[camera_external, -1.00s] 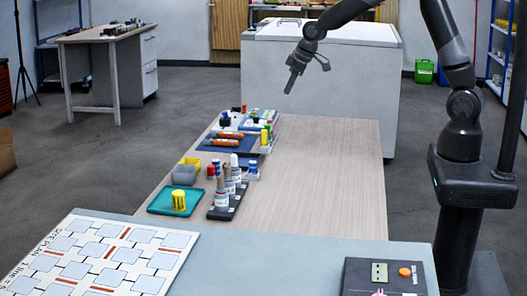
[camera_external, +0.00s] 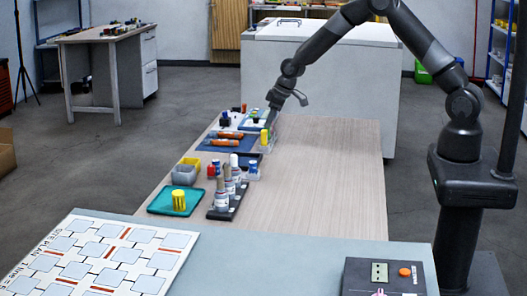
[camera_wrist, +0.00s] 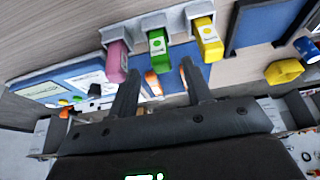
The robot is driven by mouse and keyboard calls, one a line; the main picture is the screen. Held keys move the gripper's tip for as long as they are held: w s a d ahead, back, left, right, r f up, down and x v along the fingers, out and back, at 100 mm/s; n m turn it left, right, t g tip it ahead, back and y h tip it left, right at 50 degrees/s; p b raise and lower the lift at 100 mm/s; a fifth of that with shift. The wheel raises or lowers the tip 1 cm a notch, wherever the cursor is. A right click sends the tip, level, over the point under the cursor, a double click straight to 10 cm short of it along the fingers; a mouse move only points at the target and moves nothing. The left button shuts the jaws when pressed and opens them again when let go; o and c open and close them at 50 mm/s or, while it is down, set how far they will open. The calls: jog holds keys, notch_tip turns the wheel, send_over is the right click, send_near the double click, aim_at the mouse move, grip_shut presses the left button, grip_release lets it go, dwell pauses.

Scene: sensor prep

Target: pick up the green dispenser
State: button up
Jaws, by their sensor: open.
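The green dispenser (camera_wrist: 159,44) stands in the wrist view between a pink dispenser (camera_wrist: 117,62) on its left and a yellow dispenser (camera_wrist: 207,40) on its right, each in a pale holder. My gripper (camera_wrist: 158,75) is open, its two dark fingers apart and pointing toward the dispensers. The green dispenser appears between and just beyond the fingertips, and I cannot tell whether it is between them in depth. In the external view my gripper (camera_external: 270,118) is low at the far end of the bench, by the yellow dispenser (camera_external: 264,138), and hides the green one.
Close by are a blue mat (camera_external: 212,146) with orange tools and a white-and-blue board (camera_wrist: 62,84). A green tray (camera_external: 160,203) and a dark rack (camera_external: 222,213) of bottles stand nearer the camera. The bench's right side (camera_external: 330,170) is clear.

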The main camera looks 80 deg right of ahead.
jog(key=x, duration=0.5)
jog(key=shift+s+a, duration=0.1)
grip_shut()
dwell(0.4)
